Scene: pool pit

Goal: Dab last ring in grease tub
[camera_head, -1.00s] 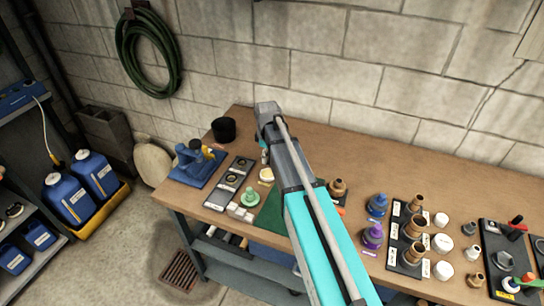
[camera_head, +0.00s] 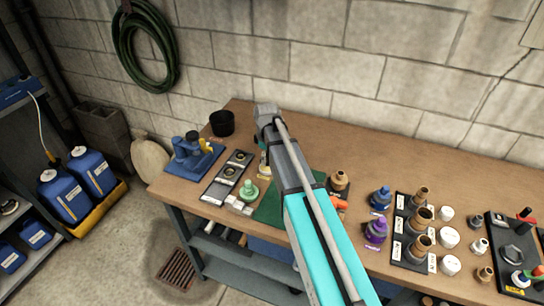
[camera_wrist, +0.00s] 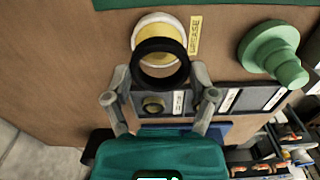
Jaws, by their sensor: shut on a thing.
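In the wrist view my gripper (camera_wrist: 160,82) is shut on a black ring (camera_wrist: 160,78), held between its two fingers. The ring overlaps the near part of the grease tub (camera_wrist: 140,27), a round white-rimmed tub of yellow grease. I cannot tell whether the ring touches the grease. A yellow grease label (camera_wrist: 195,35) lies beside the tub.
A green stepped cone (camera_wrist: 275,52) stands right of the tub. The bench's back middle is clear.

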